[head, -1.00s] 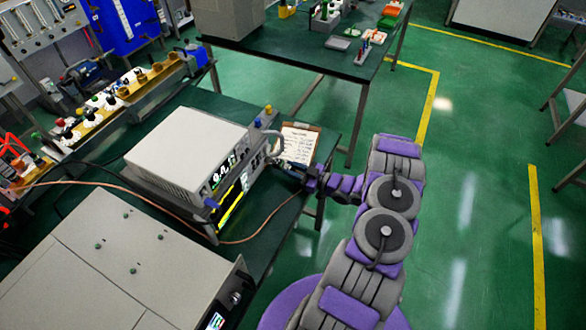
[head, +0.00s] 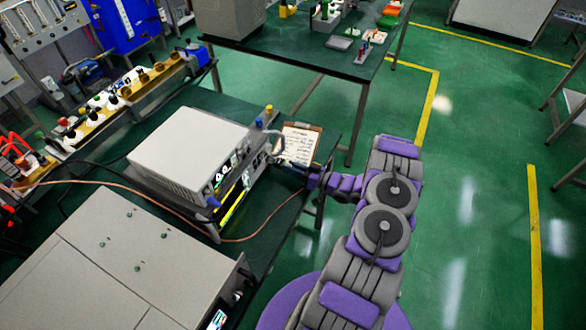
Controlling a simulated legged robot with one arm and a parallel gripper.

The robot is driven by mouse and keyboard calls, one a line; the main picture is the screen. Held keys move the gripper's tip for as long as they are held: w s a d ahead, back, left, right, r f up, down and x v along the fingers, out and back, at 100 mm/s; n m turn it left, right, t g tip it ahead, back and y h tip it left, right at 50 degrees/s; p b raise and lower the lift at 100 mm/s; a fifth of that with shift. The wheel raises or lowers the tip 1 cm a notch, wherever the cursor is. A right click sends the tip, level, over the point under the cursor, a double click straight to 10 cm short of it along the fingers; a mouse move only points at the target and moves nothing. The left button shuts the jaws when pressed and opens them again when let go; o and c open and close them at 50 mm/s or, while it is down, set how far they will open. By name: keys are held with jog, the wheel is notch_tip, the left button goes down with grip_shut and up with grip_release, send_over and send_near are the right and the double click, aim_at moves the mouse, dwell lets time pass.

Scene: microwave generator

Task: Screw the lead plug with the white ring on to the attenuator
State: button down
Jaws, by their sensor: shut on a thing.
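My gripper (head: 296,167) is at the right end of the front of the grey generator (head: 192,149), over the edge of the green bench. It is shut at the end of a thin copper-coloured lead (head: 262,233), which runs along the bench front and up to it. The plug in its jaws and any white ring are too small and covered to make out. A grey curved piece (head: 274,136) shows at the generator's right end, close to my gripper. I cannot tell the attenuator apart there, nor whether the plug touches it.
A clipboard with paper (head: 299,143) lies just behind my gripper. A large grey cabinet (head: 120,265) fills the lower left. A rack of bottles and parts (head: 125,90) stands at the back left. Open green floor lies to the right.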

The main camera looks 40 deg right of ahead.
jog(key=shift+d+r, duration=0.1)
jog(key=shift+d, duration=0.1)
jog(key=c, duration=0.9)
grip_release()
jog(key=p+v, duration=0.2)
jog(key=v, duration=1.5)
jog(key=shift+s+d, duration=0.1)
jog(key=shift+s, duration=0.05)
